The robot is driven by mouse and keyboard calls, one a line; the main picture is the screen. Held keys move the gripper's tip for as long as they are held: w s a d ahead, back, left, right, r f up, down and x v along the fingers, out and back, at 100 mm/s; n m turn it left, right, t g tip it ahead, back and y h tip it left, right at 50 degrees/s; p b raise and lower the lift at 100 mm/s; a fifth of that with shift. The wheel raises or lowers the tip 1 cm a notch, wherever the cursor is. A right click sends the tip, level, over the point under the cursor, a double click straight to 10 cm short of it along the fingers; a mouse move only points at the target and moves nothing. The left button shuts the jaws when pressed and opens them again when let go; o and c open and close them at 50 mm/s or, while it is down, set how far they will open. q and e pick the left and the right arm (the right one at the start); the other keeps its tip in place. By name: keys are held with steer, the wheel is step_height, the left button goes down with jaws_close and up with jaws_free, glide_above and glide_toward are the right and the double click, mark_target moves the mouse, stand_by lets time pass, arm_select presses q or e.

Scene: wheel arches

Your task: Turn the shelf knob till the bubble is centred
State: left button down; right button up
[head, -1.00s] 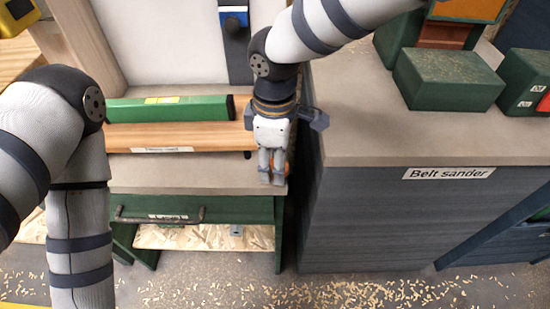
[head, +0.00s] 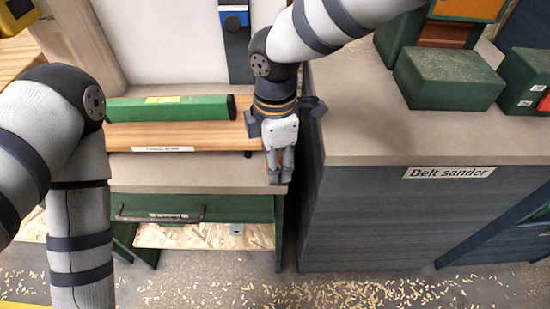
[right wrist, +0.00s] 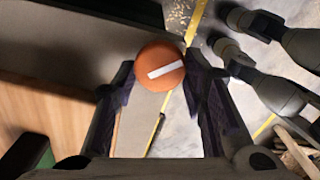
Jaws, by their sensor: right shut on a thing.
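The shelf knob (right wrist: 160,66) is a round orange disc with a white bar, seen from above in the right wrist view. My right gripper (head: 279,178) is shut on it, a finger on each side; the white bar tilts slightly up to the right in that view. In the head view the fingers hide most of the knob at the shelf's right end. The wooden shelf (head: 200,138) carries a green spirit level (head: 190,109) with a yellow window (head: 162,100). The bubble is too small to make out. My left gripper is out of view.
A grey cabinet labelled "Belt sander" (head: 448,172) stands close on the right, with green boxes (head: 450,78) on top. A green drawer with a dark handle (head: 160,216) is below the shelf. Wood chips lie on the floor.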

steer(key=shift+f, duration=0.1)
steer(key=o, duration=1.2)
steer(key=shift+c, duration=0.2)
step_height(320, 180, up, 12)
